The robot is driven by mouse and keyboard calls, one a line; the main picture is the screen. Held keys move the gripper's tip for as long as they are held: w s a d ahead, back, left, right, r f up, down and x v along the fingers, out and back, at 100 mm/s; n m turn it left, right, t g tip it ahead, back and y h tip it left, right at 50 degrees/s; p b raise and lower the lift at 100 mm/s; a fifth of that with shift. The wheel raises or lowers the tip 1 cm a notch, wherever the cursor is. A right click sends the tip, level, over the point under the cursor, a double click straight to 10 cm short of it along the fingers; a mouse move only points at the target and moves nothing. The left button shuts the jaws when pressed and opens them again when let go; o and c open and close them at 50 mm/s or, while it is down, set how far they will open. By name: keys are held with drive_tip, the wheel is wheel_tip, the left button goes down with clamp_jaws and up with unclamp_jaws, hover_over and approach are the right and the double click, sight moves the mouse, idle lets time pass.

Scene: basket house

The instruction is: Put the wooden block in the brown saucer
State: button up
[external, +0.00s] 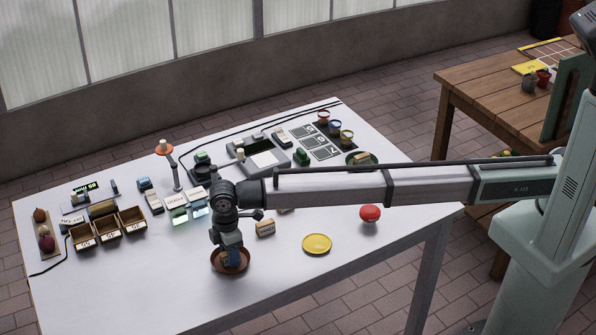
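My gripper (232,260) points down over the brown saucer (216,267), near the front of the white table. Its fingertips are low, at or just above the inside of the saucer. The fingers are small and dark here, so I cannot tell whether they are open or shut, or whether they hold anything. A small tan block (265,229) with dark marks stands on the table to the right of my gripper, apart from it. It looks like wood, but I cannot tell for sure that it is the wooden block.
A yellow saucer (317,244) and a red ball-like object (370,213) lie to the right. Wooden bins (108,232) stand at the left. A post with an orange top (164,150) and a scale-like device (263,158) stand behind. The table's front left is clear.

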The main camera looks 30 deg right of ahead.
drive_tip(key=shift+o, duration=0.2)
wheel_tip(320, 180, up, 12)
drive_tip(key=shift+r, duration=0.15)
idle(0.5)
